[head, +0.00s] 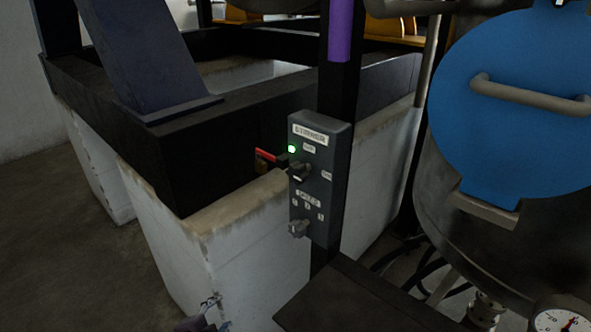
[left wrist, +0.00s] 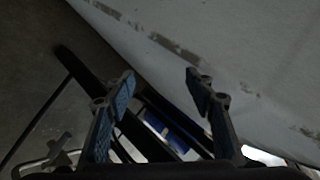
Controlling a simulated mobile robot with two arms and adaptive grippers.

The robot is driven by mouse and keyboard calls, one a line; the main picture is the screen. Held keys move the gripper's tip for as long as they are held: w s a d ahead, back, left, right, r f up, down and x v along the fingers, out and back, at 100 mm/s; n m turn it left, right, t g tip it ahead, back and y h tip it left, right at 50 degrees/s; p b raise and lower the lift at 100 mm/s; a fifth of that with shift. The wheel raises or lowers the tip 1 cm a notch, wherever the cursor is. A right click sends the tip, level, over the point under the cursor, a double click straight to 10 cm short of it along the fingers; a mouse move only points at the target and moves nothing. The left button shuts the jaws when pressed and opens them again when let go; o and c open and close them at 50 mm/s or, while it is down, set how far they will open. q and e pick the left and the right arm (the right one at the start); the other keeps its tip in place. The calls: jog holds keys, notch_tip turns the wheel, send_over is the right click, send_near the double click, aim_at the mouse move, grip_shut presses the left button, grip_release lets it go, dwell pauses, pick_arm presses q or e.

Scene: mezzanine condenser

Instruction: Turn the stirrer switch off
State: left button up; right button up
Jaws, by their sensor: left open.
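The grey stirrer switch box (head: 330,180) is fixed to a dark upright post in the middle of the head view. Its upper black switch knob (head: 300,172) sits below a lit green lamp (head: 292,149) and a label plate reading like "STIRRER". A second, grey knob (head: 298,228) sits lower, under a small numbered scale. My left gripper (head: 212,304) just shows at the bottom edge, low and left of the box and apart from it. In the left wrist view the left gripper (left wrist: 160,82) is open and empty, facing the pale plinth wall. My right gripper is not in view.
A pale concrete plinth (head: 250,235) with a dark steel frame on top stands left of and behind the box. A red lever (head: 266,155) is close behind the box's left side. A vessel with a blue cover (head: 510,130) stands right. A dark flat surface (head: 350,300) lies below the box.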

aim_at(294, 177)
pick_arm(q)
jog(key=w+d+r+m+t+h+p, duration=0.1)
jog(key=w+d+r+m+h, duration=0.2)
jog(key=r, duration=0.7)
jog(key=w+d+r+m+t, duration=0.1)
jog(key=d+r+m+t, duration=0.2)
jog(key=r, duration=0.7)
jog(key=w+d+r+m+h+p, duration=0.1)
jog(key=d+r+m+h, duration=0.3)
jog(key=r, duration=0.6)
jog(key=s+d+r+m+h, duration=0.1)
jog(key=s+d+r+m, duration=0.3)
jog(key=r, duration=0.4)
jog(key=s+d+r+m+h, duration=0.2)
jog(key=s+d+r+m, duration=0.1)
jog(key=r+m, duration=0.45)
jog(key=shift+n+g, duration=0.3)
jog(key=shift+n, duration=0.15)
jog(key=x, duration=0.2)
jog(key=p+x, duration=0.1)
jog(key=x, duration=0.1)
jog(key=p+x, duration=0.1)
jog(key=x, duration=0.1)
jog(key=shift+a+r, duration=0.1)
jog(key=shift+r, duration=0.25)
jog(key=shift+w+d+f+p, duration=0.1)
jog(key=shift+w+d+p, duration=0.25)
jog(key=shift+w, duration=0.1)
jog(key=shift+c, duration=0.7)
jog(key=c, duration=1)
